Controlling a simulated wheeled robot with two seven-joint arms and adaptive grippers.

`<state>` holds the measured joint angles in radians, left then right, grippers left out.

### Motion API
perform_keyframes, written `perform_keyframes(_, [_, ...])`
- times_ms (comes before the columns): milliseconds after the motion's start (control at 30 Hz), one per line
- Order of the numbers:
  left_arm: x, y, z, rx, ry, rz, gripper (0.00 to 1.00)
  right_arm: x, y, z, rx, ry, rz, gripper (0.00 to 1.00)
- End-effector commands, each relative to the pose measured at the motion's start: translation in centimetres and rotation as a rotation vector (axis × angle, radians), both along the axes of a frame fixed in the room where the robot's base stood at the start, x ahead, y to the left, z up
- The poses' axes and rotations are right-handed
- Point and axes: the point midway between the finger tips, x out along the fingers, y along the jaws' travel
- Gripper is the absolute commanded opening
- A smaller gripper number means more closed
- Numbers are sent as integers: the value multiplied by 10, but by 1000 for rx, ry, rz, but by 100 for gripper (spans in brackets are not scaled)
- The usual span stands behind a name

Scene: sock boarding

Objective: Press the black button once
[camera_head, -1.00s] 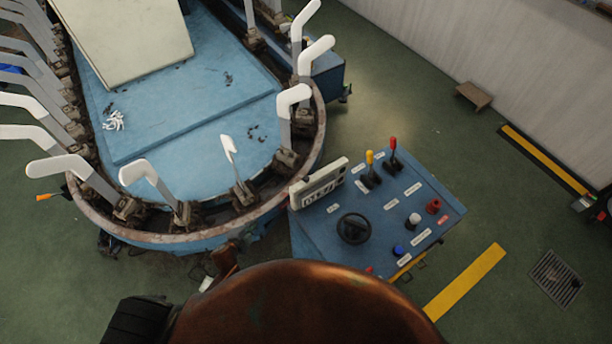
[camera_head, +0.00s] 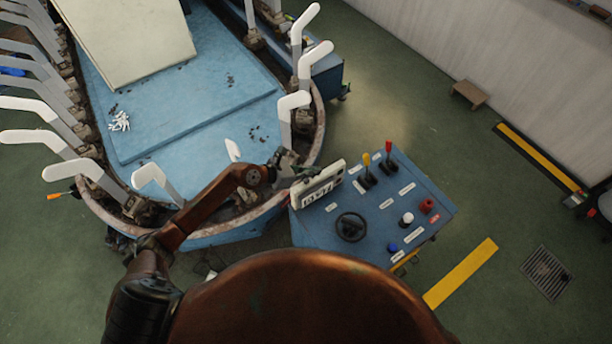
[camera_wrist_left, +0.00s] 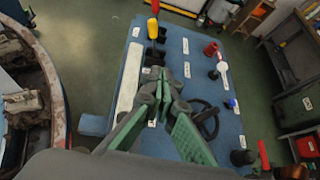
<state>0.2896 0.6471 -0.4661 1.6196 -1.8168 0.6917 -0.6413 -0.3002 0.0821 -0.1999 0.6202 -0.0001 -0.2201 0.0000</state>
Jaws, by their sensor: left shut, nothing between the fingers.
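The blue control panel (camera_head: 325,232) stands right of the oval machine. It bears a round black handwheel-like control (camera_head: 351,227), which shows spokes in the left wrist view (camera_wrist_left: 205,120). I cannot make out a separate black button for certain. A white knob (camera_head: 407,218), a blue button (camera_head: 392,247) and a red control (camera_head: 427,205) sit to its right. My left gripper (camera_head: 288,163) is shut and empty, left of the panel's display box (camera_head: 318,184). In the left wrist view its fingertips (camera_wrist_left: 172,80) appear over the panel. My right gripper is not in view.
A yellow-handled lever (camera_head: 366,160) and a red-handled lever (camera_head: 388,147) stand up at the panel's back. White sock forms (camera_head: 292,102) stick up around the machine's rim. The green floor (camera_head: 480,190) right of the panel is mostly clear.

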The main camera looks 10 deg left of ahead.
Motion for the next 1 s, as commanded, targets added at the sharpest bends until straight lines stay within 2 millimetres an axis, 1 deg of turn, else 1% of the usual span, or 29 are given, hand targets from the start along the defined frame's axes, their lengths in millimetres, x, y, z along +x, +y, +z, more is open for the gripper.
perform_keyframes(33, [-2,1,17,127,-80,-76,0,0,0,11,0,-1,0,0])
perform_keyframes(100, [-4,6,26,287,-168,-161,0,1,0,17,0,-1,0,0])
perform_keyframes(200, [-3,17,36,465,-263,-241,0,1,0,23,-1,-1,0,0])
perform_keyframes(300, [0,26,42,580,-321,-285,0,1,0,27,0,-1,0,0])
perform_keyframes(433, [2,32,45,641,-351,-307,0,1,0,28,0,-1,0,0])
perform_keyframes(767, [2,33,44,643,-352,-306,0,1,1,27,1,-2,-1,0])
perform_keyframes(867, [2,33,42,643,-351,-305,0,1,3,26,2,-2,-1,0])
perform_keyframes(1000, [2,33,34,642,-349,-304,0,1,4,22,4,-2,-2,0])
